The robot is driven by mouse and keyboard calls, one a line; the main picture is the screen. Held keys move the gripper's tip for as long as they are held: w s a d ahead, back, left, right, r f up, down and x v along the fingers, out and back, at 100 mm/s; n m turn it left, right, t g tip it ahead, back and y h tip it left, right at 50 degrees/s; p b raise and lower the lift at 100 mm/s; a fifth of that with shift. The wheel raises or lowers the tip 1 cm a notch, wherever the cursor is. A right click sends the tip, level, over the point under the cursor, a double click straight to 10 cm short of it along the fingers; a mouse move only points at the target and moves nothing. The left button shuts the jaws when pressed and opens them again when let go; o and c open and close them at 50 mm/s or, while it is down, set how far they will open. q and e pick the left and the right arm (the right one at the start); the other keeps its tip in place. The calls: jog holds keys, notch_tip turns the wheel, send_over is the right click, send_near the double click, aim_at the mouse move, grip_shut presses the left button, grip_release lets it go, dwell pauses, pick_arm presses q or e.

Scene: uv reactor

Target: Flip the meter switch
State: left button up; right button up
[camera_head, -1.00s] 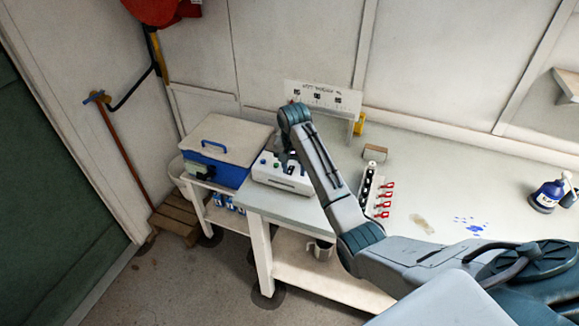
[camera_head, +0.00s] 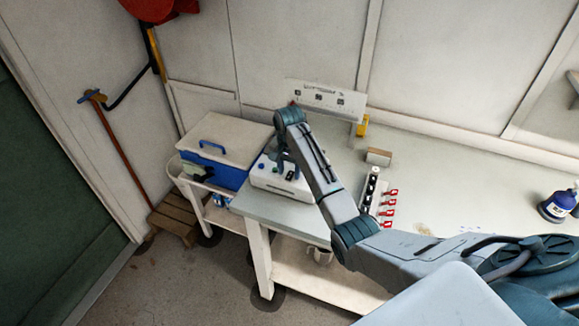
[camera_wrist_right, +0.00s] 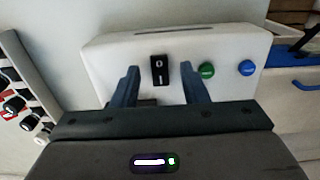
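The meter is a white box (camera_head: 283,186) at the left end of the bench, beside a blue box. It fills the middle of the right wrist view (camera_wrist_right: 110,60). Its switch is a black rocker (camera_wrist_right: 160,69) marked O and I, beside a green button (camera_wrist_right: 207,70) and a blue button (camera_wrist_right: 247,68). My right gripper (camera_wrist_right: 159,80) is open, with one finger on each side of the switch in that view. Whether it touches the meter I cannot tell. In the head view the right gripper (camera_head: 285,163) is over the meter, partly hiding its top. My left gripper is out of view.
A blue box with a pale lid (camera_head: 222,138) stands left of the meter. On the bench (camera_head: 400,165), a rack with black and red items (camera_head: 378,195) lies right of my arm. A white panel (camera_head: 322,98) stands behind. A blue bottle (camera_head: 558,205) is far right.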

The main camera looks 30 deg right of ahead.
jog(key=shift+s+a+f, duration=0.15)
jog(key=shift+f, duration=0.3)
grip_shut()
jog(key=shift+d+r+g+y, duration=0.1)
jog(key=shift+d+g+y, duration=0.15)
jog(key=shift+g+y, duration=0.3)
jog(key=shift+w+g+y, duration=0.25)
jog(key=shift+g+y, duration=0.3)
jog(key=shift+y, duration=0.2)
grip_release()
jog(key=shift+d, duration=0.1)
